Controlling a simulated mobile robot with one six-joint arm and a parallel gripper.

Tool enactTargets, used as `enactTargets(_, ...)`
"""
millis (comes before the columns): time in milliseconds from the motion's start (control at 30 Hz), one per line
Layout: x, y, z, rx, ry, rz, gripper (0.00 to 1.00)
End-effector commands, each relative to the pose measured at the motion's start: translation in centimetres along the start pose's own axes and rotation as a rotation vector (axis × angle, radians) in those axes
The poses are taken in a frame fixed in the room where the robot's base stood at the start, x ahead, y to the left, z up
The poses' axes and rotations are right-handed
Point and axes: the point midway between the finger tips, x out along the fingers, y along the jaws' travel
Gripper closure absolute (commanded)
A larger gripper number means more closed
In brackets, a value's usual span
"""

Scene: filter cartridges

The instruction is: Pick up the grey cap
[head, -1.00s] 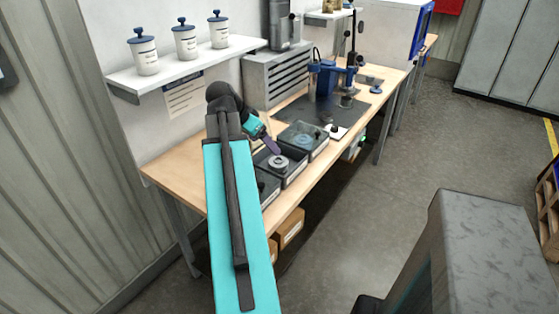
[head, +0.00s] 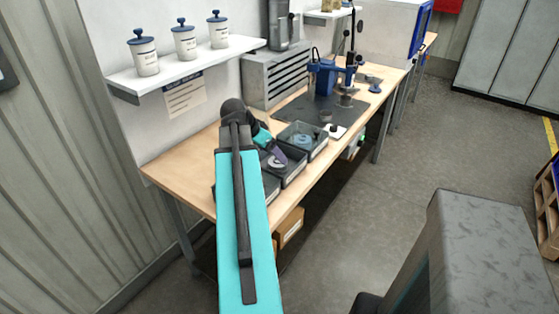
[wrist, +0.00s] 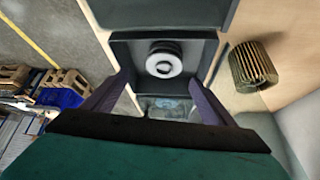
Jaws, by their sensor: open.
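The grey cap (wrist: 164,60) is a round, ring-like piece with a pale raised centre. It lies in a black open bin (wrist: 207,50) on the workbench. In the head view the cap (head: 276,163) shows in the middle bin, partly covered by my gripper. My gripper (wrist: 160,80) is open and empty, its two purple fingers spread on either side of the bin's lower part in the wrist view. In the head view my gripper (head: 277,152) is over that bin. I cannot tell how high the fingertips are above the cap.
A bin with clear contents (head: 303,140) stands beside the cap's bin. A pleated cartridge (wrist: 252,67) stands on the bench near it. A dark mat (head: 294,108) with a blue press (head: 323,78) lies farther back. Several white canisters stand on the wall shelf (head: 190,72).

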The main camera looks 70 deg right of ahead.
Motion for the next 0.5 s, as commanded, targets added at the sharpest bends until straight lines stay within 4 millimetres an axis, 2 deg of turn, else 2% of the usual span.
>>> enactTargets(267,0.4,-0.1,0.0,-0.001,0.0,0.0,0.22)
enactTargets(500,2.1,-0.4,-0.1,0.0,-0.001,0.001,0.22)
